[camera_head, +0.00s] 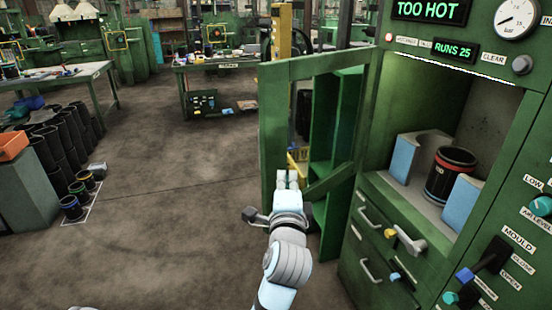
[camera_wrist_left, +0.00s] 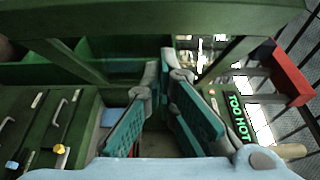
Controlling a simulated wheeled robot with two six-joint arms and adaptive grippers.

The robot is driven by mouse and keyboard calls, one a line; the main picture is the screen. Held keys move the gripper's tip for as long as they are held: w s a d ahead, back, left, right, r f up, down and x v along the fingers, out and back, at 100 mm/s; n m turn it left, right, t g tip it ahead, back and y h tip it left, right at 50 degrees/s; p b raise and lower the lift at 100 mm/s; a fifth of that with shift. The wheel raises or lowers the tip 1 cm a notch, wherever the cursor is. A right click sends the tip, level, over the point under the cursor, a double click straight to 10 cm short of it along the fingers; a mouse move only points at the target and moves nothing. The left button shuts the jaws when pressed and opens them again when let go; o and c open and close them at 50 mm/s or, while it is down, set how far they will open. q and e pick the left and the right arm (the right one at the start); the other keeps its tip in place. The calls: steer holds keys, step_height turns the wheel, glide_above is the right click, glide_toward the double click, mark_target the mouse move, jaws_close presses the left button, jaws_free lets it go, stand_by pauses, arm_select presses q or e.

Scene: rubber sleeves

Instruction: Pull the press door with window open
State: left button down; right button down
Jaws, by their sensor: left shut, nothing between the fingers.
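The press door (camera_head: 271,120) is a green frame around a large window opening. It stands swung out to the left of the press (camera_head: 400,200), and the press chamber (camera_head: 490,120) is open to view. My left gripper (camera_head: 287,178) is in front of the door's window opening, near its lower part, with its fingers shut and empty. In the left wrist view the fingers (camera_wrist_left: 160,105) point away from the camera, and a green bar (camera_wrist_left: 180,14) crosses the top. I cannot tell whether the gripper touches the door. My right gripper is not in view.
Inside the chamber a black sleeve with a red ring (camera_head: 450,175) stands between light blue blocks (camera_head: 463,203). A sign reads TOO HOT (camera_head: 428,11). Drawers with handles (camera_head: 370,218) are below. Black sleeves (camera_head: 70,140) stand at left. The middle floor is clear.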

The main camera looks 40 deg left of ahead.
arm_select(q)
glide_toward(277, 148)
steer(key=w, duration=0.3)
steer(key=a, duration=0.3)
steer(key=shift+w, duration=0.3)
steer(key=shift+d, duration=0.1)
steer(key=shift+w, duration=0.1)
